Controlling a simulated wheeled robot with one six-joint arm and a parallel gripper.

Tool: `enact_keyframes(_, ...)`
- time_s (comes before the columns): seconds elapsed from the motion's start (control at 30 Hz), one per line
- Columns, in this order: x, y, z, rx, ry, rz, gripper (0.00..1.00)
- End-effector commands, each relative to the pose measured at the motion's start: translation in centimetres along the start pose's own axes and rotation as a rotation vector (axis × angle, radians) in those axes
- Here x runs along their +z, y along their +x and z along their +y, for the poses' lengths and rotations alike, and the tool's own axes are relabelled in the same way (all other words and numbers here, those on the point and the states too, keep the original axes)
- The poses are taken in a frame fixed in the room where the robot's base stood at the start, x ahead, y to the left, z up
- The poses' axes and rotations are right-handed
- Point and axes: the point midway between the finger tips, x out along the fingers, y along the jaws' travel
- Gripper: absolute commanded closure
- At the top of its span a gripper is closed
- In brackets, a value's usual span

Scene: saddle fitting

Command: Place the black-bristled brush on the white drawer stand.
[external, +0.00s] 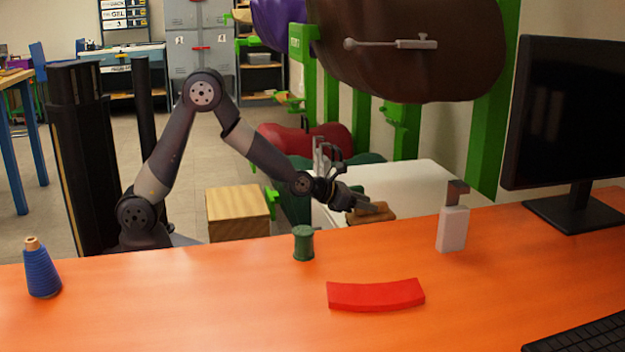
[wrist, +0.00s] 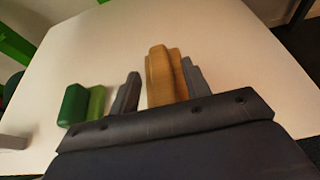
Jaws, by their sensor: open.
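A tan-brown wooden piece (external: 374,214), which looks like the brush, rests on the white top of the drawer stand (external: 425,180); I cannot make out its black bristles. My gripper (external: 362,204) is low over the stand, at the brown piece. In the wrist view, the open fingers of my gripper (wrist: 160,88) stand on either side of the wooden piece (wrist: 160,72), with a small gap at the left finger; contact at the right finger is unclear. The white top (wrist: 235,65) spreads around and beyond it.
A green block-like thing (wrist: 76,104) is on the white top left of my fingers. The orange table in front holds a green spool (external: 303,244), a red curved piece (external: 375,295), a white bottle-like thing (external: 452,228), a blue thread cone (external: 41,270) and a monitor (external: 570,115).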

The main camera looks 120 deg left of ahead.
Motion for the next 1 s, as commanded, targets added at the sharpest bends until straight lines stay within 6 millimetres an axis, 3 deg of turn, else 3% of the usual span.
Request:
enact_keyframes(0.2, 0.2, -4.9, -0.1, -0.001, 0.000, -0.002, 0.55)
enact_keyframes(0.43, 0.1, -8.5, 0.0, -0.001, 0.000, -0.001, 0.55)
enact_keyframes(0.63, 0.0, -9.8, 0.0, 0.000, -0.001, -0.001, 0.55)
enact_keyframes(1.0, 0.0, -9.8, 0.0, 0.000, 0.000, 0.000, 0.55)
